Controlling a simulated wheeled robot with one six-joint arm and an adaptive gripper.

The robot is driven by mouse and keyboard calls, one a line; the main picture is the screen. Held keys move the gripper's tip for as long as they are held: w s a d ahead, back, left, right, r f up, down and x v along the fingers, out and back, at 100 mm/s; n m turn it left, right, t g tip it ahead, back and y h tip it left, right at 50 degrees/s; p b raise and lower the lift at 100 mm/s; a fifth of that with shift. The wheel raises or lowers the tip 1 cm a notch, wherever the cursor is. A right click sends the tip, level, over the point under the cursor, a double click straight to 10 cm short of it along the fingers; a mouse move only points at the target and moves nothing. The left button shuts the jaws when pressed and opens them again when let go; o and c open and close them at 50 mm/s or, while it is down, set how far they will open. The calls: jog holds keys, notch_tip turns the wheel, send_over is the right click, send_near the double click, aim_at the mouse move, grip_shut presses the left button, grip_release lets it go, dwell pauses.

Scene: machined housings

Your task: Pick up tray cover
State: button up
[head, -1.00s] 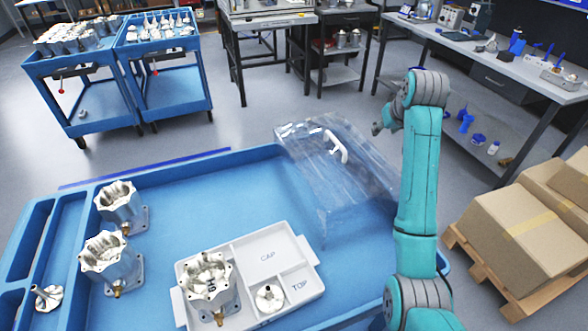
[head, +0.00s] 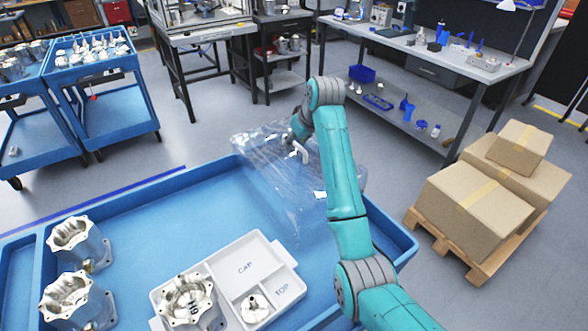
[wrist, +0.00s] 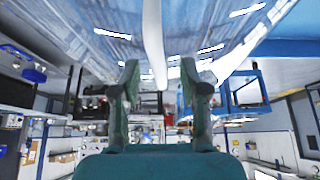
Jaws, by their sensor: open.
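The tray cover (head: 262,160) is a clear, see-through shell with a white handle (head: 301,152). It sits tilted over the far right part of the blue cart top. My gripper (head: 298,136) is at the handle in the head view, partly hidden by my arm. In the wrist view my gripper (wrist: 160,72) is open, with the white handle (wrist: 153,40) in line with the gap between its fingers. The clear cover (wrist: 85,25) fills the top of that view. I cannot tell whether a finger touches the handle.
A white tray (head: 228,267), marked CAP and TOP, holds a metal housing (head: 188,300) and a small part (head: 255,308). More housings (head: 75,240) stand at the left. Cardboard boxes (head: 470,210) are on a pallet at the right. The cart's blue middle (head: 180,220) is clear.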

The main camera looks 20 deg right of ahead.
jog(key=shift+x, duration=1.25)
grip_shut()
jog(key=shift+r, duration=0.15)
